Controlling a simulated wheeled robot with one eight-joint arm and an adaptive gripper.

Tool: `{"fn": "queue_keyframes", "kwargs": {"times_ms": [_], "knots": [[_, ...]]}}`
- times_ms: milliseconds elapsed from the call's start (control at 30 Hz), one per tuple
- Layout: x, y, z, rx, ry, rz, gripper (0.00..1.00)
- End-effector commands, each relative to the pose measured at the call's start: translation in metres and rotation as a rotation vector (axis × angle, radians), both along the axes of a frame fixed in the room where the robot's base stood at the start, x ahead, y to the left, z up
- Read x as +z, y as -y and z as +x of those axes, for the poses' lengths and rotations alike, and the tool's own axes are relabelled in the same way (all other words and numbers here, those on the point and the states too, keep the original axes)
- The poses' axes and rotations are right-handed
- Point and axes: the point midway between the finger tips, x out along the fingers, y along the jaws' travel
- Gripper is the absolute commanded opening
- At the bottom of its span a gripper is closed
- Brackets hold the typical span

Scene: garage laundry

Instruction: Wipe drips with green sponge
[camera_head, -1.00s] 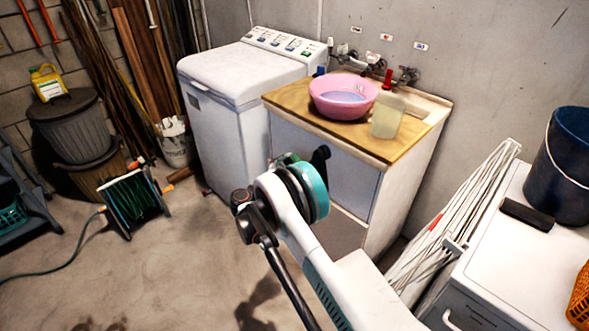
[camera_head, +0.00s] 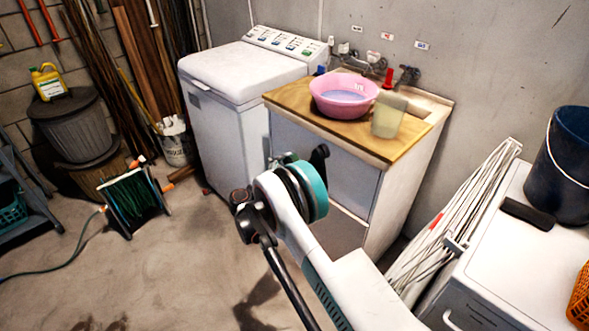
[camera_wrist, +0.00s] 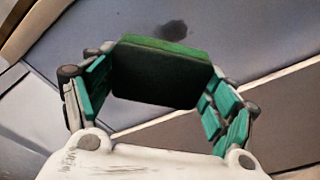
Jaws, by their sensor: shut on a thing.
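The green sponge (camera_wrist: 160,70) is between the teal fingers of my gripper (camera_wrist: 158,88) in the wrist view. Its top edge is bright green and its near face is very dark. My gripper is shut on it. Beyond the sponge is a grey-blue panel with a dark, blurred spot (camera_wrist: 173,27), which looks like a drip mark. In the head view, my gripper (camera_head: 300,158) is in front of the grey sink cabinet (camera_head: 345,170), mostly hidden behind my arm. The sponge is hardly visible there, and I cannot tell whether it touches the panel.
A pink basin (camera_head: 342,108) and a pale bottle (camera_head: 388,118) stand on the wooden top (camera_head: 290,97). A white washing machine (camera_head: 228,125) stands left of the cabinet. A folded drying rack (camera_head: 455,225) leans at the right. The floor (camera_head: 170,260) at left front is fairly clear.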

Motion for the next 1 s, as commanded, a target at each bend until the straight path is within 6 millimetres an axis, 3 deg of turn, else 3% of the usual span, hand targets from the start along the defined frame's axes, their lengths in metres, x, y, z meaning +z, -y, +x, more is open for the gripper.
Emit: {"fn": "queue_keyframes", "kwargs": {"times_ms": [600, 1000], "knots": [[0.000, 0.041, 0.040, -0.001, 0.000, 0.000, 0.59], [0.000, 0.043, 0.043, 0.000, 0.000, 0.000, 0.59]]}}
